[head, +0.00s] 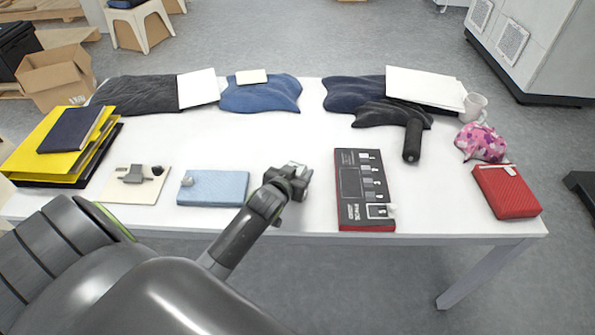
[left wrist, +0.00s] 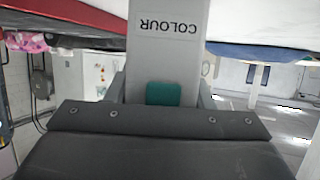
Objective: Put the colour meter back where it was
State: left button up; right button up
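The colour meter (left wrist: 168,45) is a pale grey block with the word COLOUR upside down on it and a teal patch near its base. It fills the middle of the left wrist view, between the two fingers of my left gripper (left wrist: 162,92). In the head view my left gripper (head: 293,175) is over the front middle of the white table, between the light blue pad and the red and black panel. The meter is mostly hidden there by the gripper. My right gripper is not in view.
On the white table (head: 260,150), a light blue pad (head: 220,188) and a beige board (head: 130,188) lie left of my gripper. A red and black panel (head: 352,183), a dark cylinder (head: 412,140) and a red case (head: 508,192) lie right. Folded cloths line the back.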

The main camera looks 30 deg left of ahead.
pick_arm(q)
jog(key=o, duration=0.4)
jog(key=shift+r, duration=0.2)
jog(key=shift+s, duration=0.35)
jog(key=v, duration=1.1)
jog(key=shift+s+r, duration=0.1)
jog(key=shift+r, duration=0.1)
